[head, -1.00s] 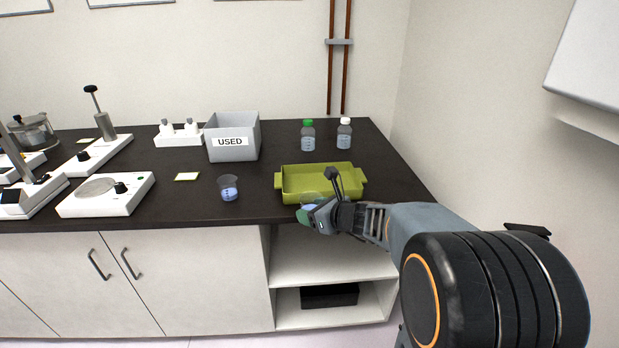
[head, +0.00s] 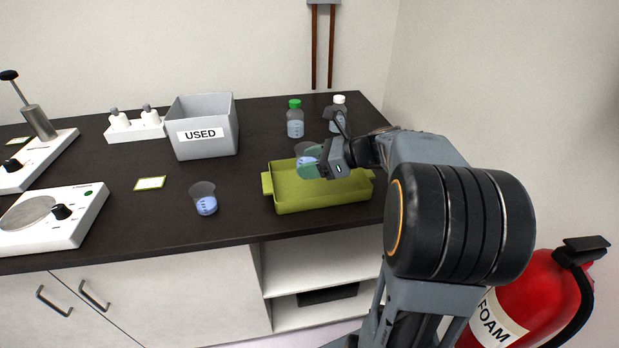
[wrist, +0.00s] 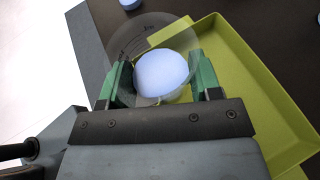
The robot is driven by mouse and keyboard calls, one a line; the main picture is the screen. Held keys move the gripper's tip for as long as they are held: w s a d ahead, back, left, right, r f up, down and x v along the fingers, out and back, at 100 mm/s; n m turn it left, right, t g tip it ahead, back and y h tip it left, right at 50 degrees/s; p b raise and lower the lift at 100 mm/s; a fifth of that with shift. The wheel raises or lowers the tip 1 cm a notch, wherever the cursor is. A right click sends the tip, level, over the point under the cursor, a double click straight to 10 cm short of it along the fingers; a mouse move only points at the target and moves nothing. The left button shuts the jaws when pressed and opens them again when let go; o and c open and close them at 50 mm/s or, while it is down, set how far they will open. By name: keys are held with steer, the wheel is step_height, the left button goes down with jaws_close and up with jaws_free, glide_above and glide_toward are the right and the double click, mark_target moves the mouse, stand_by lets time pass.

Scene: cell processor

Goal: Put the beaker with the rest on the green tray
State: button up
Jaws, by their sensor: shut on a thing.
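My gripper (head: 318,168) is shut on a clear beaker (head: 303,152) with pale blue liquid. In the wrist view the held beaker (wrist: 160,72) sits between the green finger pads. The green tray (head: 325,200) is on the dark counter below, and the gripper and beaker are over its left and middle part in the head view. The tray also shows at the right of the wrist view (wrist: 262,75). I see no other beaker in the tray, though the arm hides some of it. A second beaker (head: 204,199) with blue liquid stands upright on the counter left of the tray.
A grey bin marked USED (head: 203,130) stands behind and left of the tray. A green-capped bottle (head: 295,120) and a white-capped bottle (head: 339,110) stand behind it. A hotplate (head: 45,220) is at the left. A red fire extinguisher (head: 525,300) is at the lower right.

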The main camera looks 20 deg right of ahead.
glide_above(310, 187)
step_height(310, 187, down, 6)
steer(key=shift+a+f+b, duration=0.1)
steer(key=shift+f+b, duration=0.05)
steer(key=shift+b, duration=0.2)
steer(key=shift+w+f, duration=0.1)
steer(key=shift+f, duration=1.45)
steer(key=shift+f+b, duration=0.2)
steer(key=shift+b, duration=0.1)
steer(key=o, duration=1.3)
